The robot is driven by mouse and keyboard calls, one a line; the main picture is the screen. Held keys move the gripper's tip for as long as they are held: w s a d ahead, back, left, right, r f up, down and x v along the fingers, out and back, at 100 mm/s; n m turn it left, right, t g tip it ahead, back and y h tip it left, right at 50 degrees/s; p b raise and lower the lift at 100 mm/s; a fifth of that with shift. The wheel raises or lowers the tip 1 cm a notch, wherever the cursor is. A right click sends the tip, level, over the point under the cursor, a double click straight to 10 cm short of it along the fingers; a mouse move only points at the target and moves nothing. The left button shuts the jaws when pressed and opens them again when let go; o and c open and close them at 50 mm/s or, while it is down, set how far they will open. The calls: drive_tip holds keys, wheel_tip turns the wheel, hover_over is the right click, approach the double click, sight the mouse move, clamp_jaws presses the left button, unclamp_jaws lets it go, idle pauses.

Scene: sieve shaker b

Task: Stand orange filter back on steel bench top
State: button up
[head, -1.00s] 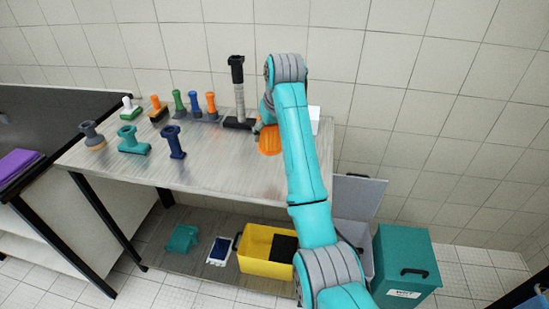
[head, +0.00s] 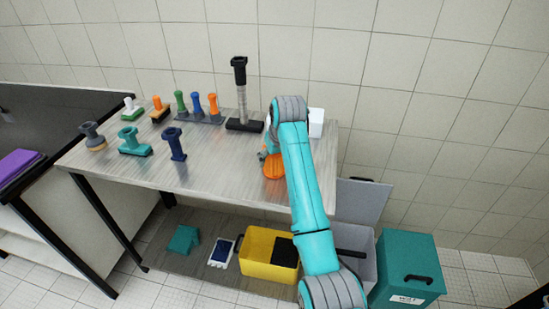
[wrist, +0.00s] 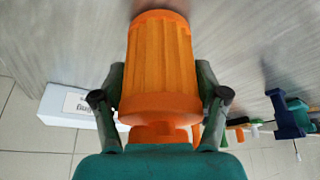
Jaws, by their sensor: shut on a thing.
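The orange filter (wrist: 160,65) is a ribbed cylinder with a wider collar, held between the two fingers of my gripper (wrist: 160,112) in the wrist view. In the head view the filter (head: 274,166) shows just left of my arm, over the right part of the steel bench top (head: 225,165). My gripper (head: 264,155) is mostly hidden behind my arm there. The filter's far end is close to the bench surface; I cannot tell whether it touches.
A black-based stand with a post (head: 241,95) is behind the filter. A white box (head: 316,122) stands at the back right. Several handled tools, including a dark blue one (head: 174,144), stand to the left. The bench's front middle is clear.

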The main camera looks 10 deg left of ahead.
drive_tip(key=shift+f, duration=0.1)
drive_tip(key=o, duration=1.8)
drive_tip(key=shift+f, duration=0.1)
drive_tip(key=shift+c, duration=0.2)
drive_tip(key=v, duration=1.2)
